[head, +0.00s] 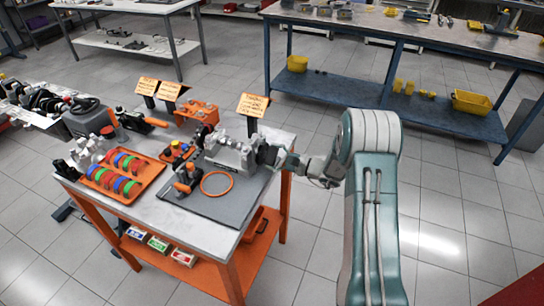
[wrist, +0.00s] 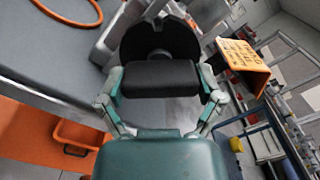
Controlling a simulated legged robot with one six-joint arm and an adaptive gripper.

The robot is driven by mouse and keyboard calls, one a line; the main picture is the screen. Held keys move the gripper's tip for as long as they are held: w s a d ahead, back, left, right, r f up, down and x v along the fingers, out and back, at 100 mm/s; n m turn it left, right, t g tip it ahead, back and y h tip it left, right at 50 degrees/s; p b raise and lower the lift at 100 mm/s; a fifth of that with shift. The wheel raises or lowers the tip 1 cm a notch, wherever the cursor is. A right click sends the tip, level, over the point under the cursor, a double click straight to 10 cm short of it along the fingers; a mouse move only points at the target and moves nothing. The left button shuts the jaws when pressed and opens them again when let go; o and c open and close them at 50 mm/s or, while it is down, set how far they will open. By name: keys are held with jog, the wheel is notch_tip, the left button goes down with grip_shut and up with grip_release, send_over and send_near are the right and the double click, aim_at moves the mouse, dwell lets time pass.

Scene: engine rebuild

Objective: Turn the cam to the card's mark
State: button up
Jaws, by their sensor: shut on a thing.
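A grey engine block (head: 230,152) stands on a dark mat on the workbench. In the wrist view, a black disc with a small notch at its top and a thick raised bar, apparently the cam's end (wrist: 159,38), sits at the block's end. My gripper (wrist: 160,88) has its fingers on both ends of the bar. In the head view, my gripper (head: 279,160) reaches the right end of the block. The orange card (head: 253,104) stands on a dark post behind the block. It also shows in the wrist view (wrist: 243,54); its writing and mark are too small to read.
An orange tray (head: 144,188) with coloured rings lies at the bench's left. An orange ring (head: 231,184) lies on the mat (head: 226,208). Two more cards (head: 170,91) stand at the back. Open floor lies right of the bench.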

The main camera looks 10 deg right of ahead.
jog(key=shift+m, duration=0.3)
jog(key=m, duration=0.4)
jog(key=shift+m, duration=2)
jog(key=o, duration=0.9)
jog(key=shift+c, duration=0.2)
